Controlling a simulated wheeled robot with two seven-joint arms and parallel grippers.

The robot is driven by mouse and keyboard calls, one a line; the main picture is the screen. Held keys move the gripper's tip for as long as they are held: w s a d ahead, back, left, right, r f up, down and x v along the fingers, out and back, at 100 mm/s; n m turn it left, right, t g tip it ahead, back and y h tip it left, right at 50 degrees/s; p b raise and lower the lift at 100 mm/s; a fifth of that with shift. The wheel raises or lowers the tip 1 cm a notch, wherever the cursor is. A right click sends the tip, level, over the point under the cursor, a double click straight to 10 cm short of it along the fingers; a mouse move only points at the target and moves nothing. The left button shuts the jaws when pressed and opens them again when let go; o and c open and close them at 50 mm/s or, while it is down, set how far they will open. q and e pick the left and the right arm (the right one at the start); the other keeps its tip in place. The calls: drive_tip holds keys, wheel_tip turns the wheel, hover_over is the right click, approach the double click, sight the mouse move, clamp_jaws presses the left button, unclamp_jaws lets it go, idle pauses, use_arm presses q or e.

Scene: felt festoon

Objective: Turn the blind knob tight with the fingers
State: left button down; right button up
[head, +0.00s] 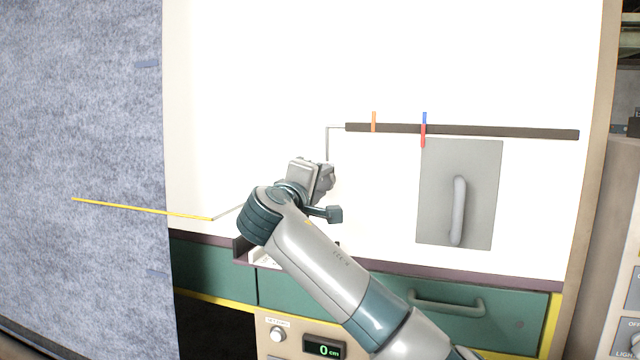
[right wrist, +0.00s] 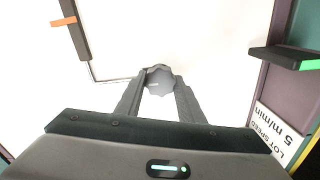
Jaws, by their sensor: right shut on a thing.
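The blind knob (right wrist: 160,77) is a dark grey, lobed knob against the white panel, seen in the right wrist view. My right gripper (head: 326,178) reaches up to the panel in the head view. In the right wrist view its two fingers stand on either side of the knob, and the fingertips are shut on it. In the head view the gripper and wrist hide the knob. A thin grey rod (head: 327,146) runs from the dark rail's left end down towards the gripper. My left gripper is not in view.
The dark rail (head: 480,131) carries an orange clip (head: 374,122) and a blue-red clip (head: 423,130). A grey plate with a handle (head: 459,210) is at right. A yellow rod (head: 140,208) crosses the grey felt (head: 80,100). A green drawer (head: 390,294) lies below, above a display (head: 323,348) reading 0 cm.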

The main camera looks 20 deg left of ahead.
drive_tip(key=shift+f, duration=0.1)
idle(0.4)
drive_tip(key=o, duration=1.1)
drive_tip(key=shift+c, duration=0.2)
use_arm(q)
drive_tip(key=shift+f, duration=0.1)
use_arm(e)
drive_tip(key=shift+s, duration=0.15)
drive_tip(key=shift+s, duration=0.2)
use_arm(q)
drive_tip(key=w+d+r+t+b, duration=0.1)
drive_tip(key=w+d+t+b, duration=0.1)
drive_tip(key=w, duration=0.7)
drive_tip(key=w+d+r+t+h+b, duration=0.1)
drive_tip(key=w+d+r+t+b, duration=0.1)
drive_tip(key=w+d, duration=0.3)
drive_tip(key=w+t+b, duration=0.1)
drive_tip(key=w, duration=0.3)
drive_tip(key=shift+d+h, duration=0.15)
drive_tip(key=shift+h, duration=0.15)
use_arm(e)
drive_tip(key=s, duration=1.6)
drive_tip(key=shift+s+a, duration=0.3)
drive_tip(key=shift+s, duration=0.05)
